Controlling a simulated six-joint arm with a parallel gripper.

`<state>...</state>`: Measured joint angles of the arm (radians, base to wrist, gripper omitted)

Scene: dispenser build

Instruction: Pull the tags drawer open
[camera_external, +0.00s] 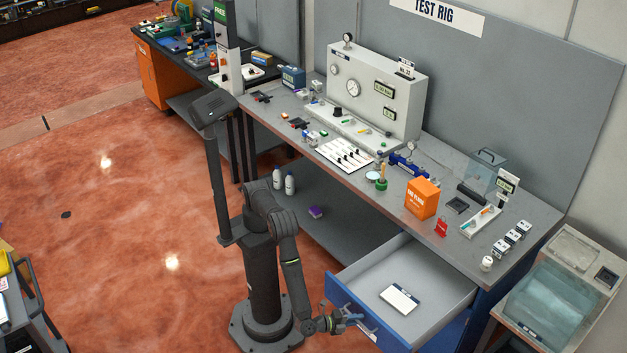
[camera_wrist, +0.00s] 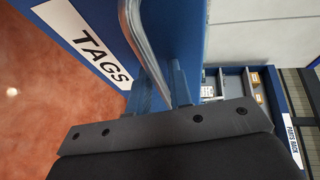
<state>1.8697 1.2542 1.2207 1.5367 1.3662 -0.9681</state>
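The tags drawer (camera_external: 437,282) stands well open from the blue cabinet under the bench, at the lower right of the external view. A white pad with a dark edge (camera_external: 400,298) lies inside it. In the wrist view the white TAGS label (camera_wrist: 92,48) is on the blue drawer front, beside a grey bar handle (camera_wrist: 137,30). My gripper (camera_external: 349,318) is at the drawer front. In the wrist view its blue fingers (camera_wrist: 165,88) are close together with the handle between them. The exact contact is partly hidden.
The bench (camera_external: 290,133) above carries a test rig (camera_external: 375,90), an orange box (camera_external: 422,198) and small parts. A glass-topped cabinet (camera_external: 555,300) stands right of the drawer. Open red floor (camera_external: 120,220) lies to the left of my base.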

